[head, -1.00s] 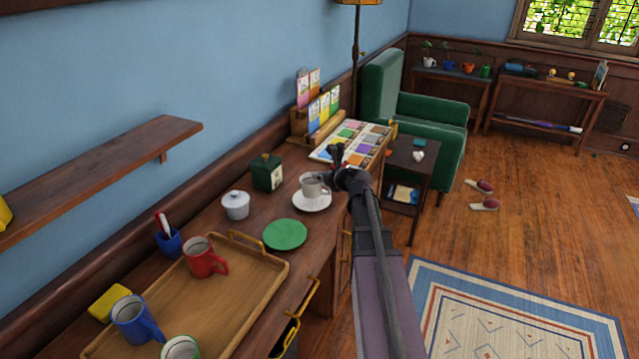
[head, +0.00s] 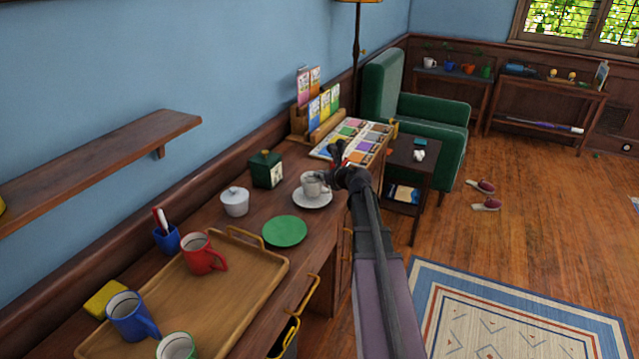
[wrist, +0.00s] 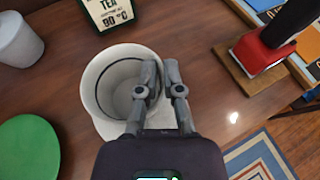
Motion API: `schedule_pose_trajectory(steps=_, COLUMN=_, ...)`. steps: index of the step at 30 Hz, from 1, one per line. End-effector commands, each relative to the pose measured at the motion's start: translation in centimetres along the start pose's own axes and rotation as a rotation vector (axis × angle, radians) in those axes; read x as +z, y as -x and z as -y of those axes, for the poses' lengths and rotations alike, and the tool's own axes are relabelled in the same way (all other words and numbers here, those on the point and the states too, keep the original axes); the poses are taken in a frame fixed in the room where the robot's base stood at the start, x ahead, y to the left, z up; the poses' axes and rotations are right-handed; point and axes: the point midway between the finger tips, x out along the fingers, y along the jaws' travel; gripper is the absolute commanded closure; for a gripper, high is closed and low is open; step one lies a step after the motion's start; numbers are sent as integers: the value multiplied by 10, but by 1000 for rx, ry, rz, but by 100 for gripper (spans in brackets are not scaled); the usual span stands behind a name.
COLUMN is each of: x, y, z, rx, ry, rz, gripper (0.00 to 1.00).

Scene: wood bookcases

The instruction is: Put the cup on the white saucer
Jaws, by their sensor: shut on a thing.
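The light grey cup (head: 312,183) is upright over the white saucer (head: 325,199) on the wooden desk. It appears to sit on the saucer, but I cannot tell whether its base touches. In the wrist view I look down into the empty cup (wrist: 108,92), which hides most of the saucer (wrist: 106,128). My gripper (wrist: 163,72) is shut on the cup at its right side, with one finger overlapping the rim and the other outside it. The handle is mostly hidden by the fingers.
A green disc (head: 285,231) lies in front of the cup. A lidded white pot (head: 235,201) and dark green tea tin (head: 265,170) stand to its left. A wooden tray (head: 240,275) with mugs is nearer. A colourful sample board (head: 352,141) lies behind.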

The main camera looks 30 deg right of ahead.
Motion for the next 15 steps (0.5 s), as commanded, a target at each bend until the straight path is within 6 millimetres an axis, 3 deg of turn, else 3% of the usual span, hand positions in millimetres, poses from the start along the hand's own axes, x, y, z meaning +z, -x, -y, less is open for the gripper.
schedule_pose_trajectory(steps=3, x=-10, y=-4, z=0, rx=0, ry=-1, rz=0, gripper=100)
schedule_pose_trajectory(steps=15, x=-11, y=-4, z=0, rx=-1, ry=-1, rz=0, gripper=100)
